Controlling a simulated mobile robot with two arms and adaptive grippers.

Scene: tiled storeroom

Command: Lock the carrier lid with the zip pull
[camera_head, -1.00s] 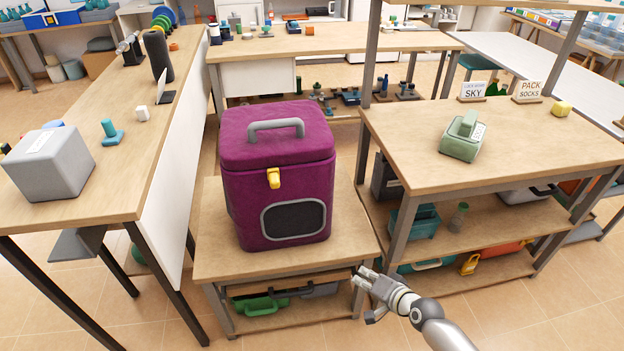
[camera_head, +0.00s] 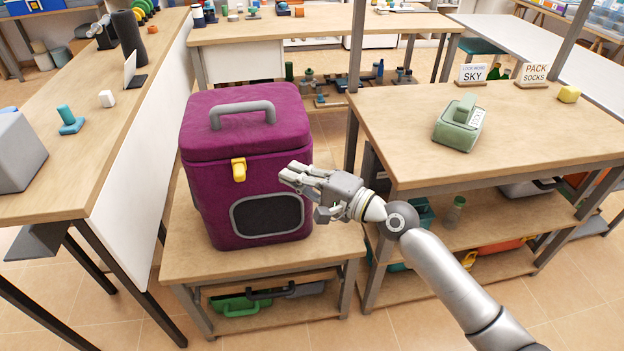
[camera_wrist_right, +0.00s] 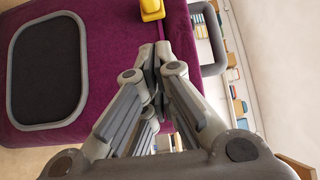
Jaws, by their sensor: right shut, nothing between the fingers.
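The purple carrier (camera_head: 215,185) stands upright on a low wooden table, with its lid (camera_head: 240,105) down and a grey handle on top. The yellow zip pull (camera_head: 239,169) sits at the front, at the lid seam; it also shows at the top of the right wrist view (camera_wrist_right: 151,9). My right gripper (camera_head: 285,174) is shut and empty. It is in front of the carrier, to the right of the zip pull and apart from it. In the right wrist view the closed fingertips (camera_wrist_right: 154,50) lie just below the pull. My left gripper is not in view.
The low table (camera_head: 185,255) has bare top around the carrier. A taller workbench (camera_head: 545,135) on the right bears a green box (camera_head: 458,128) and two signs. A long bench (camera_head: 120,100) runs along the left. Boxes lie on the shelf below the low table.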

